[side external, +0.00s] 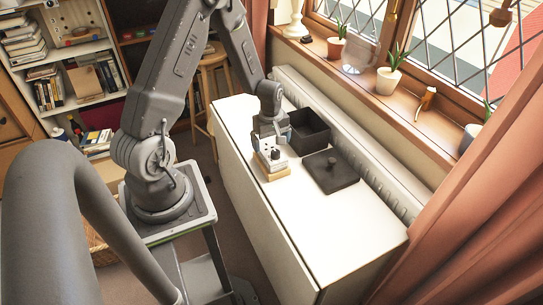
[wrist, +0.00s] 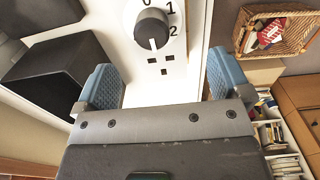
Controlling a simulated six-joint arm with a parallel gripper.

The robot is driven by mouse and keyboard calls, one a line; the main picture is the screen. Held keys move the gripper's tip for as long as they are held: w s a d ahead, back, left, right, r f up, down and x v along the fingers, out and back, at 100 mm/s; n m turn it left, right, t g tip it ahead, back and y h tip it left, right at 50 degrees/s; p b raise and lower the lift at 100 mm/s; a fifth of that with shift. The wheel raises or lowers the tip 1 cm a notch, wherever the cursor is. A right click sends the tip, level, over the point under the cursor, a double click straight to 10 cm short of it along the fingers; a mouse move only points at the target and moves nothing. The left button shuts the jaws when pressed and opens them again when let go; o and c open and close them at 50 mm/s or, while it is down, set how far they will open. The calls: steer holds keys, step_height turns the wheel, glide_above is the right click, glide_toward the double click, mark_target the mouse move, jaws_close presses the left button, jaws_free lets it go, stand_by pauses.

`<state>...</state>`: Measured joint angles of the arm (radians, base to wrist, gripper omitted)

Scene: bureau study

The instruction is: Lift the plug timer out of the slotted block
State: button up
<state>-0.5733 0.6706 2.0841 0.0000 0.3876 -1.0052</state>
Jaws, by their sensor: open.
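The plug timer (wrist: 167,65) is white, with a black dial, printed numerals and dark socket slots. In the side external view the timer (side external: 275,154) is small and stands in the pale wooden slotted block (side external: 273,174) on the white table. My gripper (side external: 270,138) is right above and around the timer's top, pointing down. In the wrist view my gripper (wrist: 164,80) is open, with blue-padded fingers on either side of the white timer body. I cannot tell whether the pads touch it. The slot itself is hidden.
A black open box (side external: 309,130) stands close behind the block, near the radiator. It also shows in the wrist view (wrist: 55,68). A flat dark slab with a knob (side external: 330,172) lies to the right. The table's near right part (side external: 345,225) is clear.

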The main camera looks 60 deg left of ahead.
steer(key=shift+w+a+f, duration=0.1)
steer(key=shift+a+f, duration=0.05)
steer(key=shift+f, duration=2.5)
steer(key=shift+c, duration=0.4)
steer(key=c, duration=1)
